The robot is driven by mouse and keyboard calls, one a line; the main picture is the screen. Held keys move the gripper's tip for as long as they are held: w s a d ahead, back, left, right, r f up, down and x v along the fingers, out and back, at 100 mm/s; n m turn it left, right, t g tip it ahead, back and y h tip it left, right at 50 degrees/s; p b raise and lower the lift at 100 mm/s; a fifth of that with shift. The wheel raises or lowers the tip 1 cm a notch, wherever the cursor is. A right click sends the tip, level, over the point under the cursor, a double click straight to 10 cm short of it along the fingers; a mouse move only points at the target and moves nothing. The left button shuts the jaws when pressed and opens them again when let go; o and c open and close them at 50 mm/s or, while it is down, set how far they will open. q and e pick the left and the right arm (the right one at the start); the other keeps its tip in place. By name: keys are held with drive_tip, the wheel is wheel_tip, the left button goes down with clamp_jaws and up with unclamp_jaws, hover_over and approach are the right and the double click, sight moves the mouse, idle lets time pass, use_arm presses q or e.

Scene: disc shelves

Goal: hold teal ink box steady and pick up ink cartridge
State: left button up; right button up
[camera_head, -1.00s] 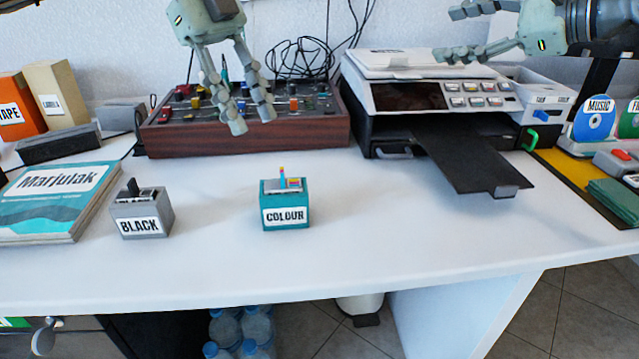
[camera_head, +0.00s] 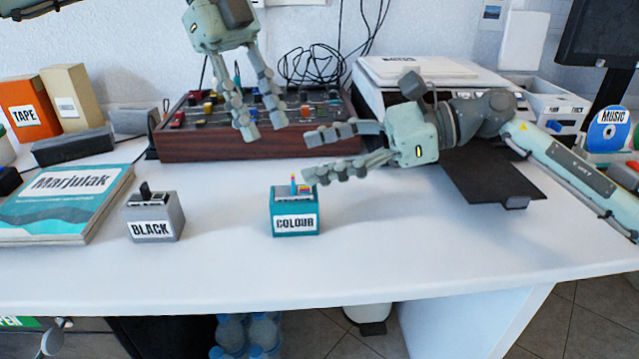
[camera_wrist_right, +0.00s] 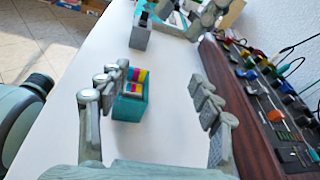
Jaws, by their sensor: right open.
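The teal ink box (camera_head: 295,215), labelled COLOUR, stands upright on the white desk. The ink cartridge (camera_head: 295,187), with coloured stripes, sits in its top; in the right wrist view the cartridge (camera_wrist_right: 136,82) shows yellow, magenta and cyan bands in the box (camera_wrist_right: 129,106). My right gripper (camera_head: 306,155) is open, just above and behind the box in the head view, fingers pointing left. In the right wrist view the box lies between its fingers, close to the left one; contact cannot be told. My left gripper (camera_head: 264,130) hangs fingers down in front of the mixer, apart from the box, fingers spread and empty.
A grey BLACK ink box (camera_head: 152,218) stands to the left, beside a Marjulak book (camera_head: 68,200). The mixer (camera_head: 180,145) and printer (camera_head: 440,75) stand behind; the printer's dark tray (camera_head: 490,180) juts forward. The desk front is clear.

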sight(315, 194)
drive_tip(key=shift+g+h, duration=0.4)
drive_tip(key=shift+g, duration=0.5)
drive_tip(key=f, duration=0.1)
drive_tip(key=s+f, duration=0.1)
drive_tip(key=f, duration=0.1)
drive_tip(key=s+f, duration=0.1)
drive_tip(key=f, duration=0.1)
drive_tip(key=shift+s+a, duration=0.1)
drive_tip(key=shift+a, duration=0.3)
drive_tip(key=shift+s+a+f, duration=0.1)
drive_tip(key=shift+a+f, duration=0.1)
drive_tip(key=shift+x, duration=3.5)
